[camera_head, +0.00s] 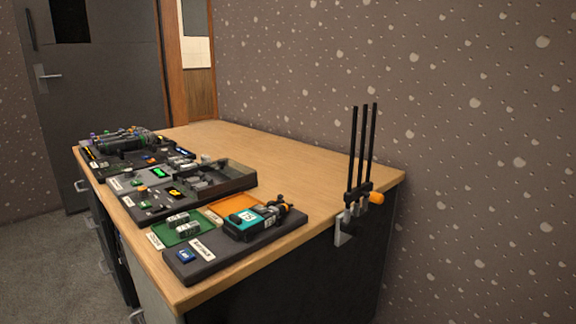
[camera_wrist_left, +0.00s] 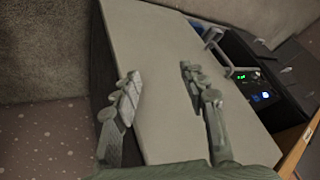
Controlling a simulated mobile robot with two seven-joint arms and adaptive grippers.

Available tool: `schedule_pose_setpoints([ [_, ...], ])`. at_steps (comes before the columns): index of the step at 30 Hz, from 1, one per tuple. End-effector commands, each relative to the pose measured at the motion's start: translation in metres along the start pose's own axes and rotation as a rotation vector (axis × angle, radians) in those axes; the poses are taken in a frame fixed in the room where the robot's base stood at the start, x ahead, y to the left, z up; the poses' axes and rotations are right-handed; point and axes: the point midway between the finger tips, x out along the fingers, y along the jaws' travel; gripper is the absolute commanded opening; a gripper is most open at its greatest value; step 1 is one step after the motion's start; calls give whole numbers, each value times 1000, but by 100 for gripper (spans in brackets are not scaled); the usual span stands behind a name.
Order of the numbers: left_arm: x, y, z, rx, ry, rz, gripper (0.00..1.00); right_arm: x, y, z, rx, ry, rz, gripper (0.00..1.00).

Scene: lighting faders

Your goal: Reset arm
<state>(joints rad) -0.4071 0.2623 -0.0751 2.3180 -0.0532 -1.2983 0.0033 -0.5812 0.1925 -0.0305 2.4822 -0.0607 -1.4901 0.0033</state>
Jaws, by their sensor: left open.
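My left gripper (camera_wrist_left: 158,98) shows in the left wrist view with its two fingers spread apart and nothing between them. Behind the fingers is a plain pale surface (camera_wrist_left: 150,45). No gripper or arm of mine shows in the head view. My right gripper is in neither view.
In the head view a wooden desk (camera_head: 290,150) carries dark control panels (camera_head: 185,185) along its left side and front. A device with a teal label (camera_head: 246,217) sits near the front. Three black rods (camera_head: 363,150) stand clamped at the right edge. The desk's back right is clear. A grey door (camera_head: 100,110) stands behind.

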Motion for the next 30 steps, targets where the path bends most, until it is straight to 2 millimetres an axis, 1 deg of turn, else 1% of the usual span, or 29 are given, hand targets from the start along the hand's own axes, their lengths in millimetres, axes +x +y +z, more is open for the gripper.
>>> schedule_pose_setpoints([
  [1,-12,9,7,-14,1,19,44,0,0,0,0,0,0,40],
  [3,-27,19,14,-32,3,40,44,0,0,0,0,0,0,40],
  [7,-55,32,24,-67,8,71,44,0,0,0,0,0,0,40],
  [8,-56,32,25,-69,9,72,44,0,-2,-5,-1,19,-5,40],
  [9,-54,31,23,-66,10,69,44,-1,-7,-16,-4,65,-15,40],
  [13,-54,31,23,-64,10,69,44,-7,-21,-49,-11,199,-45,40],
  [14,-52,30,24,-64,-1,68,44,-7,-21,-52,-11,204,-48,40],
  [20,-18,28,60,-67,-143,70,44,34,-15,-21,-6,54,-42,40],
  [24,3,27,90,-71,-238,71,44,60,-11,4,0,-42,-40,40],
  [27,14,27,110,-75,-297,71,44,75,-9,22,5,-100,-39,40],
  [30,21,27,124,-77,-333,72,44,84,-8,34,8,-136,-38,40],
])
